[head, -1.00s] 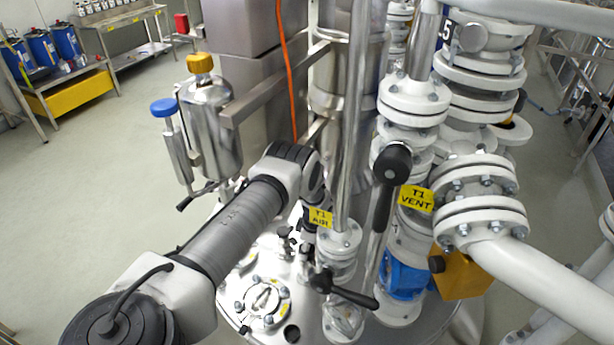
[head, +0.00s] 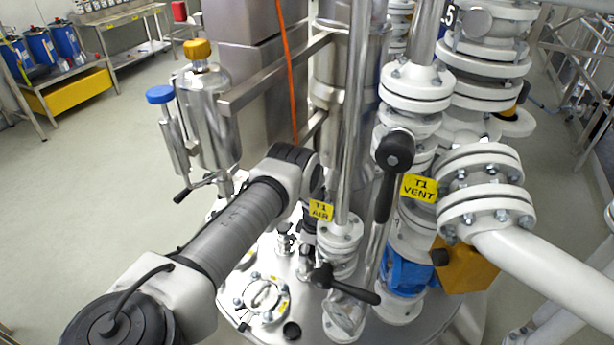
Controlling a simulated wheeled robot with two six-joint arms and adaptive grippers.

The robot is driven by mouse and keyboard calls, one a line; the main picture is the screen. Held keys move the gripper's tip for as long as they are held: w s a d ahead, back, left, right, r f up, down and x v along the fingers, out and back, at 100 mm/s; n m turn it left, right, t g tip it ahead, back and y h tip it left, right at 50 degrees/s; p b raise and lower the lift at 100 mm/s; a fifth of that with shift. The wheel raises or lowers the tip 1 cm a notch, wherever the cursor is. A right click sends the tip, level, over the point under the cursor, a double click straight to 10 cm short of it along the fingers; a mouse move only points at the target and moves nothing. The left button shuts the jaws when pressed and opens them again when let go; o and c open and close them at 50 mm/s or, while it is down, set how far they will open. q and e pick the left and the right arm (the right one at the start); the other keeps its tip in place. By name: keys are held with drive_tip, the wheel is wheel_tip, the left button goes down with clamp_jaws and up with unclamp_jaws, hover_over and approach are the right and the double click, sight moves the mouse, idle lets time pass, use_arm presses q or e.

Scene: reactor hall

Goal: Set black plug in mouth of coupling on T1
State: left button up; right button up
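My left arm comes in from the left over the steel lid of T1 (head: 262,334). Its dark gripper (head: 309,240) points down behind the yellow T1 AIR tag and the pipe, mostly hidden, so I cannot tell whether it is open or holds anything. Small metal fittings (head: 285,242) stand on the lid just left of it; I cannot tell which is the coupling. A round black disc (head: 291,331) lies at the lid's front; whether it is the plug or an opening is unclear. My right gripper is not in view.
A white flanged pipe with the T1 AIR tag (head: 321,210) and a black-handled valve (head: 345,288) stands close right of the gripper. Beyond it are the T1 VENT pipe (head: 419,188) and a long black-knobbed lever (head: 394,165). A steel canister (head: 207,120) stands behind the arm.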

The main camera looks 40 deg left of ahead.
use_arm(q)
drive_tip(key=shift+o, duration=0.8)
drive_tip(key=shift+r, duration=0.1)
drive_tip(key=r, duration=0.4)
drive_tip(key=d+r, duration=0.1)
drive_tip(key=r, duration=0.2)
drive_tip(key=shift+w+r, duration=0.1)
drive_tip(key=shift+w, duration=0.2)
